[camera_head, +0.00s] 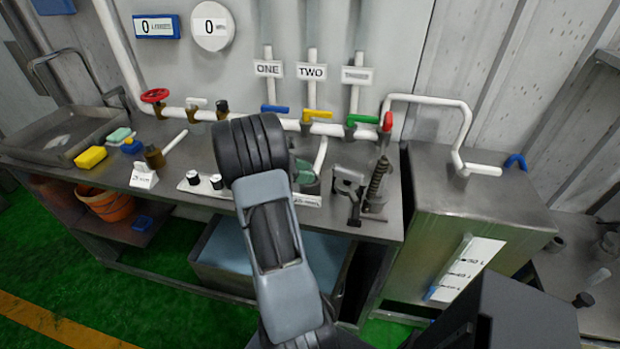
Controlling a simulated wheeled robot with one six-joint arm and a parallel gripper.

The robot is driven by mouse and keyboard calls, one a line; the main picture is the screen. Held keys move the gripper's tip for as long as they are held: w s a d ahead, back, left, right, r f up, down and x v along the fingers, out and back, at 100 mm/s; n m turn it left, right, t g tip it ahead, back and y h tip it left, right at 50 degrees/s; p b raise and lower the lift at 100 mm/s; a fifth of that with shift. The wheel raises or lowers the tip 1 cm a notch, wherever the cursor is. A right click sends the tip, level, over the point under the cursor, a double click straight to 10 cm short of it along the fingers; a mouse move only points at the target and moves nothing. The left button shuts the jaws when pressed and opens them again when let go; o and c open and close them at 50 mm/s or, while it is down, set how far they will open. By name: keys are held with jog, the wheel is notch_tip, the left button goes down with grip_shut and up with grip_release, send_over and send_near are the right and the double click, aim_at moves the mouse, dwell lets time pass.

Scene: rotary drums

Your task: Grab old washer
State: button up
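I cannot make out an old washer in the head view; any such part is too small to tell or hidden. My arm (282,265) rises from the bottom centre and ends at a thick black joint (250,147) in front of the workbench. My gripper and its fingertips cannot be made out. On the right part of the metal workbench (385,225) stand a grey clamp-like fixture (349,183) and a dark upright spring (378,177). A green device (304,173) is partly hidden behind my arm.
White pipes with red (154,95), blue, yellow and green (360,119) valve handles run along the wall. A metal tank (480,200) stands right. A sink (65,137), yellow sponge (90,157) and brown bottle (154,156) are left. An orange bucket (106,205) sits below.

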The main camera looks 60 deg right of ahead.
jog(key=c, duration=0.4)
jog(key=shift+r, duration=0.1)
